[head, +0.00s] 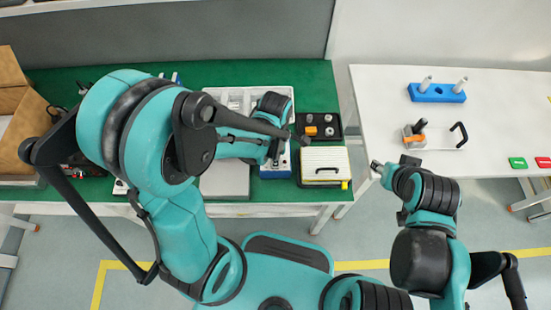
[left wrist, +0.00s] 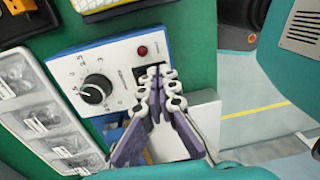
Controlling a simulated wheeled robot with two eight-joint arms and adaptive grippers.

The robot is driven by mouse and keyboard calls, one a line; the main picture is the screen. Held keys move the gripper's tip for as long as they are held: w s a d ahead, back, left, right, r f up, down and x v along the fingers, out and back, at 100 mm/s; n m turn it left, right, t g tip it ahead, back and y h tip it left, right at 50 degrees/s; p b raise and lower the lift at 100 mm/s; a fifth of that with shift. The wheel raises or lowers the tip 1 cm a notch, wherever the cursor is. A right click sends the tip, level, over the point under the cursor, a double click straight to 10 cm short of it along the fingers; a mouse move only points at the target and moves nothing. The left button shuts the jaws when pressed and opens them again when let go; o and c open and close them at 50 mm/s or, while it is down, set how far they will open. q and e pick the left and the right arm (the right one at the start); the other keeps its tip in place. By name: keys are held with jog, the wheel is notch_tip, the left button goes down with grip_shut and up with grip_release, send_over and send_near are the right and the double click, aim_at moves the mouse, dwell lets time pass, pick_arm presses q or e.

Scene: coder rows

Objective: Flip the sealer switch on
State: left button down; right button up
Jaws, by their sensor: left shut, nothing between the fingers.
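The sealer (left wrist: 120,62) is a blue box with a white control panel, and it fills the middle of the left wrist view. The panel carries a black dial (left wrist: 97,88), a small red lamp (left wrist: 142,51) and a dark switch (left wrist: 143,76) at the fingertips. In the head view the sealer (head: 276,173) shows only partly below my left arm. My left gripper (left wrist: 161,71) is shut and empty, its tips over the switch and partly hiding it. Touch and switch position cannot be told. My right gripper (head: 377,168) hangs off the white table's left edge, away from the sealer; its fingers are too small to read.
A yellow-and-white case (head: 325,162) stands close right of the sealer, with a black tray (head: 326,121) behind it. A white tray (left wrist: 47,125) of clear parts lies beside the sealer. A cardboard box (head: 28,125) stands at the left. The white table (head: 390,100) holds a blue block (head: 437,93).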

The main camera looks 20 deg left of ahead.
pick_arm(q)
jog(key=shift+w, duration=0.1)
jog(key=shift+w+a+r, duration=0.1)
jog(key=shift+w+a, duration=0.1)
jog(key=shift+w, duration=0.5)
jog(key=shift+r, duration=0.1)
